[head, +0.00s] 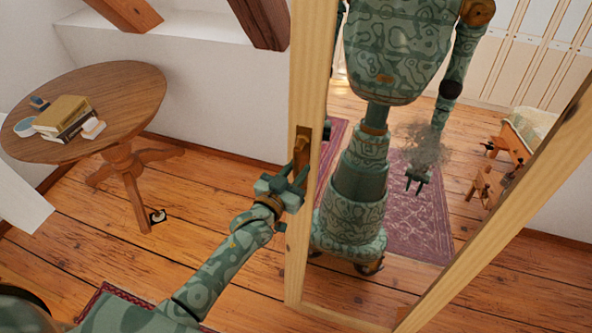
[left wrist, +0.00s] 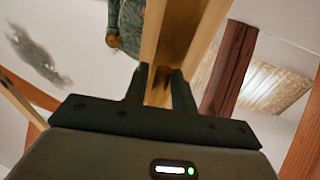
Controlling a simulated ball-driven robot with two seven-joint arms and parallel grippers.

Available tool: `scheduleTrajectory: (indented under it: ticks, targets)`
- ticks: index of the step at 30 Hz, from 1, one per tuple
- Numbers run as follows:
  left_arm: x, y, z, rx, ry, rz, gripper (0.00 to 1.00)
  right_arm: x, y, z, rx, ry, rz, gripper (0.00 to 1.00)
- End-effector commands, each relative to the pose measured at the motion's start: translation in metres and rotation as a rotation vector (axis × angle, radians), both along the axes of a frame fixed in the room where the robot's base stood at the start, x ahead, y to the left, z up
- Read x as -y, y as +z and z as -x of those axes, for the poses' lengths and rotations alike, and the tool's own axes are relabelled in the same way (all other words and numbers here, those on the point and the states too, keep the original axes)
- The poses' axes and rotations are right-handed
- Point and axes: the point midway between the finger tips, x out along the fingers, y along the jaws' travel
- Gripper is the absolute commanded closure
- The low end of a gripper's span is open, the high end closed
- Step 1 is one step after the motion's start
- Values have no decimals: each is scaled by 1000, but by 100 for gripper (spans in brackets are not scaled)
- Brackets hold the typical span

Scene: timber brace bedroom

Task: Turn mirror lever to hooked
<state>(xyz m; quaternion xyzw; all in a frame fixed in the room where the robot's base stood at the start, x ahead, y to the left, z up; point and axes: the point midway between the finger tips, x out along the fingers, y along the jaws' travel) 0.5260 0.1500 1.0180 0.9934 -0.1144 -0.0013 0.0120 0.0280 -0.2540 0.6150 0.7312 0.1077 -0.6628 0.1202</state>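The tall mirror (head: 380,270) has a pale timber frame (head: 297,250) and stands at the centre right of the head view. A small brown lever (head: 300,146) sits on the frame's left post. My left gripper (head: 291,177) is at that post, just below the lever in the picture. In the left wrist view its two fingers (left wrist: 160,88) are apart, with the post behind them. A small brown end, probably the lever, shows between the fingers (left wrist: 163,72); I cannot tell whether they touch it. My right gripper shows only as a reflection in the mirror.
A round wooden table (head: 125,90) with books (head: 64,113) stands at the left. A dark timber brace (head: 262,20) comes down behind the mirror. The plank floor (head: 200,210) between table and mirror is mostly clear. A grey smudge (head: 422,148) shows on the mirror.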

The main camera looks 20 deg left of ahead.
Motion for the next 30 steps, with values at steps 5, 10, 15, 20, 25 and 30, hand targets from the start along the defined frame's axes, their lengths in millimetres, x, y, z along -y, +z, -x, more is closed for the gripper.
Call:
scheduleTrajectory:
  ticks: [5, 10, 15, 20, 25, 30]
  targets:
    - [0, 0, 0, 0, 0, 0, 100, 0, 0, 1, -1, 0, 0, 64]
    - [-1, 0, 0, 1, -1, -7, 100, 0, 1, 1, -1, 0, 0, 64]
    - [-4, 1, 0, 1, -6, -51, 100, 0, 6, 0, 0, 0, 0, 64]
    - [-10, 4, 0, 4, -17, -141, 100, 0, 17, -1, 2, 0, 0, 64]
    - [-19, 7, -1, 10, -33, -280, 100, -1, 31, -2, 6, 0, -1, 64]
    - [-29, 11, -1, 15, -54, -441, 100, -2, 47, -4, 10, 0, -2, 64]
